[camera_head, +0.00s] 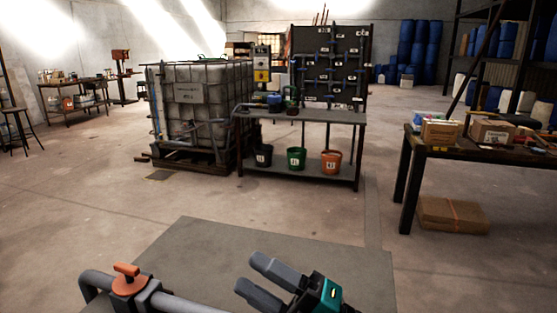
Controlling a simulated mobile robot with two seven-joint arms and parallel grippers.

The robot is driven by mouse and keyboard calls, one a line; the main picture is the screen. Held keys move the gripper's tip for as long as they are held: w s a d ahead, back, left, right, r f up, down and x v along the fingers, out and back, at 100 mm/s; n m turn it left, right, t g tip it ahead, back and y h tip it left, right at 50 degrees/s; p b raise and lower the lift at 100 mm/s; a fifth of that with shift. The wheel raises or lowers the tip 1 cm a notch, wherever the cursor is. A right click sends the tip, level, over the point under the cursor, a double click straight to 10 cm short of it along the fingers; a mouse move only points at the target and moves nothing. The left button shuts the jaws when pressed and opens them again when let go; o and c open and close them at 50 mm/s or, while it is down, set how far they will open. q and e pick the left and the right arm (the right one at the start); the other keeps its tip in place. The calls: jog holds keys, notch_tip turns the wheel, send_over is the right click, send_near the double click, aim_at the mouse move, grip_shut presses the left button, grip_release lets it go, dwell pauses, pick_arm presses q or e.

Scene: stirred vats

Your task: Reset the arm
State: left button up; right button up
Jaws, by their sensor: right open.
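My right gripper (249,272) is at the bottom centre of the head view. Its two grey fingers stand apart and point to the upper left, with a teal wrist part behind them. Nothing shows between the fingers. It hovers in front of a dark grey mat or surface. My left gripper is not in view.
A grey pipe with an orange handle (127,281) is at the bottom left, left of my right gripper. Beyond the grey mat (190,250) the floor is open. A caged tank (200,100), a bench (310,117) with buckets below and a right-hand table (500,155) stand farther back.

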jog(key=s+d+f+m+t+h+p, duration=0.1)
jog(key=d+f+m+t+h, duration=0.3)
jog(key=d+f+m+h, duration=0.65)
jog(key=s+d+f+m+t+h+p, duration=0.25)
jog(key=d+f+m+h, duration=0.45)
jog(key=m, duration=0.7)
jog(key=s+d+f+m+g+h, duration=0.2)
jog(key=s+f+m+g, duration=0.1)
jog(key=s+f, duration=0.4)
notch_tip(320, 180, down, 2)
jog(key=shift+d+f, duration=0.1)
jog(key=shift+d, duration=0.25)
jog(key=shift+s+g, duration=0.1)
jog(key=shift+g, duration=0.15)
jog(key=shift+c, duration=0.4)
